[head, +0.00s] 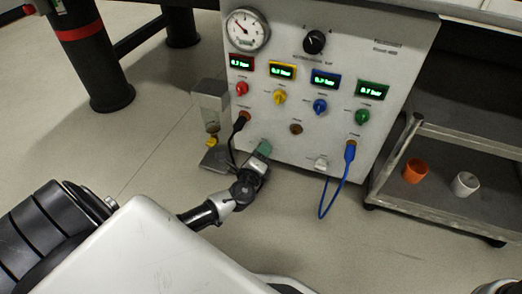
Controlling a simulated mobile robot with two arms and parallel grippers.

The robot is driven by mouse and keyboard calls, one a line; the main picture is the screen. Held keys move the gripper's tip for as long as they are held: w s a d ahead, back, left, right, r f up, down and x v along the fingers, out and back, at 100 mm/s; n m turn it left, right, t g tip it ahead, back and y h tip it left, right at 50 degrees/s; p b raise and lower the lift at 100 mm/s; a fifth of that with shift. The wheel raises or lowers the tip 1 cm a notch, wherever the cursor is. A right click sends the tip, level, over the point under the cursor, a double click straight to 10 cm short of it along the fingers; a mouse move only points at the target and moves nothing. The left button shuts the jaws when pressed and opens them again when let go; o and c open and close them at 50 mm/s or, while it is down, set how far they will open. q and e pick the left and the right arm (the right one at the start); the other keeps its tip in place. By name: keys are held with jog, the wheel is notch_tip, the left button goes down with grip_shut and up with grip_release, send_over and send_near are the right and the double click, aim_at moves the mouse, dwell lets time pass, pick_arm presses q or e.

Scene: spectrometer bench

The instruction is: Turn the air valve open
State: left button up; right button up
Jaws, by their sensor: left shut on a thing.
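The white instrument panel (341,100) has a row of coloured knobs: red (242,88), yellow (279,96), blue (320,106) and green (362,116). A small teal-green piece (264,147) is low on the panel's left part. My left gripper (260,156) reaches up to the panel and is shut on this piece; its fingertips are hard to make out. The labels are too small to read, so I cannot tell which part is the air valve. My right gripper is not in view.
A black cable (239,124) hangs close to my left gripper. A blue cable (328,199) loops below the panel. A small stand (211,102) is left of the panel. A trolley shelf (441,196) at right holds an orange cup (415,171) and a white cup (464,184).

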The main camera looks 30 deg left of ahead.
pick_arm(q)
jog(key=shift+d+m, duration=0.1)
jog(key=shift+m, duration=0.6)
jog(key=o, duration=0.9)
jog(key=p+v, duration=0.4)
jog(key=v, duration=0.6)
jog(key=shift+s, duration=0.4)
